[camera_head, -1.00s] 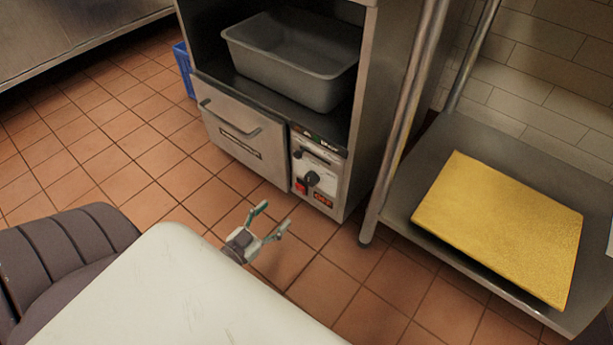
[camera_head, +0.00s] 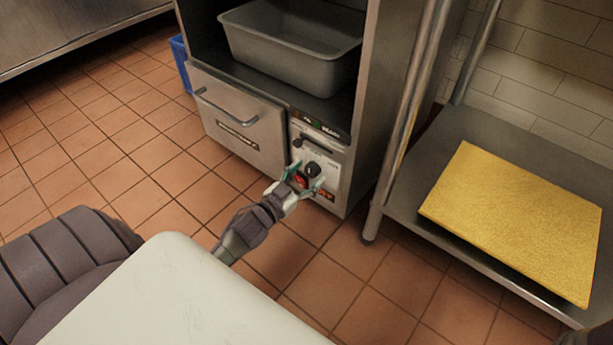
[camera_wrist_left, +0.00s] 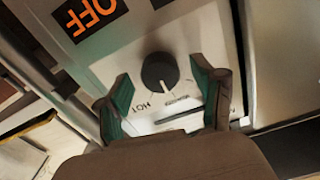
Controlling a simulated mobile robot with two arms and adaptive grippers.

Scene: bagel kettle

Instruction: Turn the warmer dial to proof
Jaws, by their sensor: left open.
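The warmer dial (camera_head: 312,169) is a round black knob on the pale control panel (camera_head: 328,154) at the lower right of the steel warmer (camera_head: 240,146). In the left wrist view the dial (camera_wrist_left: 160,72) has a light pointer line, with HOT printed near it. My left gripper (camera_head: 305,182) is open at the panel, its green-tipped fingers on either side of the dial. In the wrist view the fingers (camera_wrist_left: 160,90) appear apart from the dial. Whether they reach its depth is hard to tell.
A grey tub (camera_head: 292,50) sits on the shelf above the warmer. A steel rack with a yellow board (camera_head: 515,220) stands to the right, its post (camera_head: 410,120) close to the panel. An orange OFF label (camera_wrist_left: 90,14) is beside the dial. Tiled floor is clear in front.

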